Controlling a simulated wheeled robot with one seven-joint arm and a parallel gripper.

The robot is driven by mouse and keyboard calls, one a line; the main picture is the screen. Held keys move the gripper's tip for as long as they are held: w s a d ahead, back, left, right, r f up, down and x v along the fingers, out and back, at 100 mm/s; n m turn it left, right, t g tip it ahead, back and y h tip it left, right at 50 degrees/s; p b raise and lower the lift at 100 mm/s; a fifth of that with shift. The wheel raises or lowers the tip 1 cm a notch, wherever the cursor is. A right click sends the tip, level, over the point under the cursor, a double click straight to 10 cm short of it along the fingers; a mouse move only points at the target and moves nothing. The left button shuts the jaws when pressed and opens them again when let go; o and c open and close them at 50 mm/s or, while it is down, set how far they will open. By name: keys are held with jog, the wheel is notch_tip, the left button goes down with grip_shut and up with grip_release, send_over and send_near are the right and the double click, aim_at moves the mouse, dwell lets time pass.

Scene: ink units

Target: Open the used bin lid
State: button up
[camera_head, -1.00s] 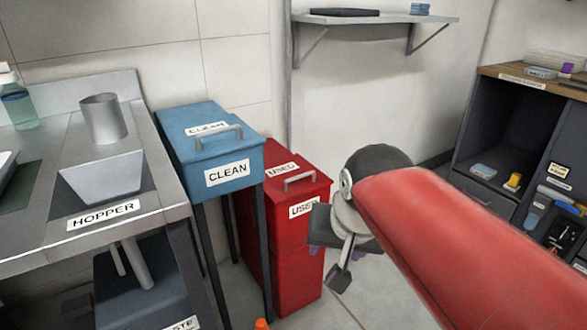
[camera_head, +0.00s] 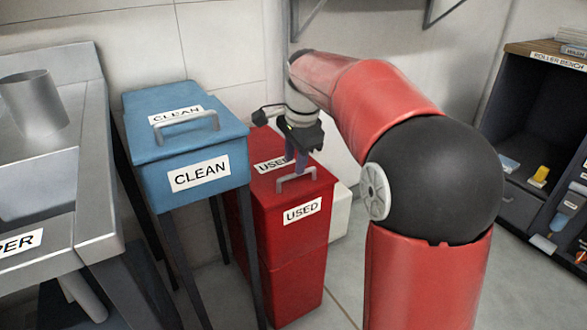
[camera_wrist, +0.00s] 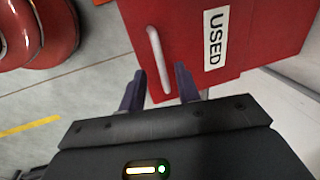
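The red used bin (camera_head: 290,245) stands on the floor with its lid (camera_head: 270,190) shut. Its labels read USED. A grey bar handle (camera_head: 297,178) is on the lid near the front; it also shows in the wrist view (camera_wrist: 158,60). My gripper (camera_head: 296,168) points down over the lid, just above or behind the handle. In the wrist view my gripper (camera_wrist: 160,85) has its two dark fingers apart, one on each side of the near end of the handle. I cannot tell whether either finger touches it.
The blue CLEAN bin (camera_head: 195,160) stands on legs close to the left of the used bin, higher up. A metal hopper counter (camera_head: 80,200) is at the far left. A white box (camera_head: 340,212) is behind the used bin. A dark roller bench (camera_head: 540,120) is at the right.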

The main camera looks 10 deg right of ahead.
aim_at(294, 177)
jog(key=shift+w+a+f, duration=0.1)
jog(key=shift+w+f, duration=0.05)
jog(key=shift+f, duration=0.65)
jog(key=shift+w+f, duration=0.15)
jog(key=shift+f, duration=0.65)
jog(key=shift+c, duration=0.3)
grip_shut()
